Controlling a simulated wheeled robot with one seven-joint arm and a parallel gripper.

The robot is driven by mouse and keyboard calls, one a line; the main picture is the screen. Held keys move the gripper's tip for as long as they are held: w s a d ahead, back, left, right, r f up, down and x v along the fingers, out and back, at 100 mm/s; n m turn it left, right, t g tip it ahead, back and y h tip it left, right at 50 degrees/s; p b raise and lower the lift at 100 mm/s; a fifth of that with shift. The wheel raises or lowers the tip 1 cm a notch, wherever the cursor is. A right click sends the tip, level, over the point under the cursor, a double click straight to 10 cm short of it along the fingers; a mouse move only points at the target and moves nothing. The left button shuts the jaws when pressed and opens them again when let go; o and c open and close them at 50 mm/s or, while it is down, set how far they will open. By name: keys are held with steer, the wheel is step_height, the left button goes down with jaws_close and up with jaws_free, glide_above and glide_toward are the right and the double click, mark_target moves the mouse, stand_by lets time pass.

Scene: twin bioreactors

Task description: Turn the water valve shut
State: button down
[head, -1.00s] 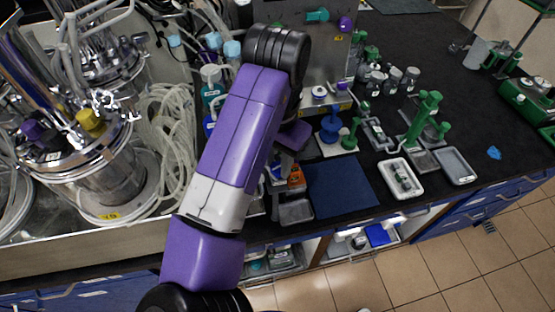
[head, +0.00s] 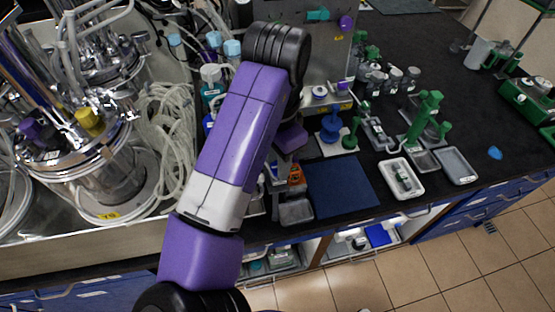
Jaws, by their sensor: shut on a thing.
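My purple and white arm fills the middle of the head view. Its far end bends down behind the black joint, where a small purple part shows at its right side. My gripper's fingertips are hidden behind the arm, so what they hold does not show. A grey metal cabinet (head: 300,12) stands behind the arm. It carries a teal knob (head: 317,14) and a purple knob (head: 346,22) on its upper front. I cannot tell whether either one is the water valve; the valve may be hidden behind my arm.
Steel bioreactor vessels (head: 105,180) and coiled clear tubes (head: 165,140) crowd the left. A dark blue mat (head: 340,187) lies right of my arm. A blue stand (head: 331,123), green tools (head: 425,112) and a white tray (head: 391,167) occupy the bench.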

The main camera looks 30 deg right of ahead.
steer(key=c, duration=1.1)
jaws_free()
steer(key=shift+r, duration=3.9)
